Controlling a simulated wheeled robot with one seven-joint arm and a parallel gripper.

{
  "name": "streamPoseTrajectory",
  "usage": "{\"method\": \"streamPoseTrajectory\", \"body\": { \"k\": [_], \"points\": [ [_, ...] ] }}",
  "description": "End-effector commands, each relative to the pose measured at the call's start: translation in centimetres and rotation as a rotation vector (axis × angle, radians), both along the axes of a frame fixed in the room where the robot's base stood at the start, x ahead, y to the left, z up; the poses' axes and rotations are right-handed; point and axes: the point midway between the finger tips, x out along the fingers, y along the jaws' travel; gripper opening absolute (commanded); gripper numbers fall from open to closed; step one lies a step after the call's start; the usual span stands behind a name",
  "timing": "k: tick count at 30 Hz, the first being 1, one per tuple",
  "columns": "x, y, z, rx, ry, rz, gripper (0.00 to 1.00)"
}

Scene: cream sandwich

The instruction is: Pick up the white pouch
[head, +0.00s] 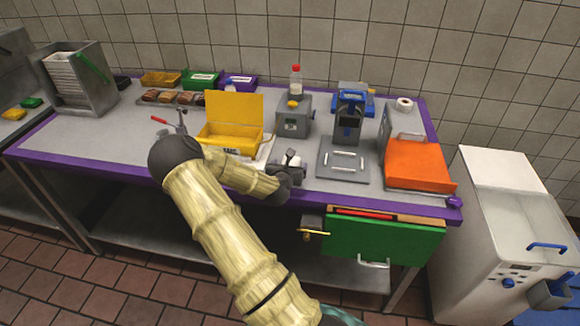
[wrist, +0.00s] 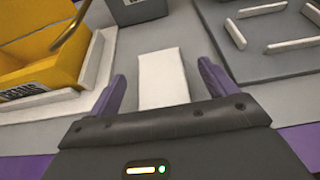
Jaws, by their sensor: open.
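The white pouch (wrist: 163,78) is a flat pale rectangle lying on the grey counter, seen in the wrist view. My gripper (wrist: 160,85) is open, with one purple finger on each side of the pouch and gaps between. The fingers do not touch it. The near end of the pouch is hidden behind the gripper body. In the head view, my gripper (head: 287,172) is low over the counter near its front edge, and a small white patch of the pouch (head: 291,158) shows by it.
An open yellow box (head: 232,106) on a white board stands left of my gripper. A grey press with a flat plate (head: 327,172) stands to the right. An orange-lidded box (head: 420,160) is further right. A grey device (head: 292,121) stands behind.

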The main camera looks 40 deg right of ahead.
Motion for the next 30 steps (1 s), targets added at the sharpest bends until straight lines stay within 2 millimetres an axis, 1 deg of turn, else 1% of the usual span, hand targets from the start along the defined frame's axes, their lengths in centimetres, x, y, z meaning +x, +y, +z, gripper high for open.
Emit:
{"method": "streamPoseTrajectory", "body": {
  "k": [1,4,20,21,23,27,30],
  "points": [
    [0.32,-0.45,-0.34,0.001,0.002,-0.001,0.85],
    [0.72,-0.87,-0.62,0.001,0.002,-0.001,0.85],
    [0.75,-0.87,-0.7,0.002,0.001,0.0,0.85],
    [0.75,-0.87,-0.7,0.002,0.001,0.0,0.77],
    [0.75,-0.87,-0.7,0.002,0.001,0.0,0.65],
    [0.75,-0.87,-0.7,0.001,0.002,0.0,0.37],
    [0.75,-0.88,-0.69,0.002,0.001,0.0,0.36]
  ]
}}
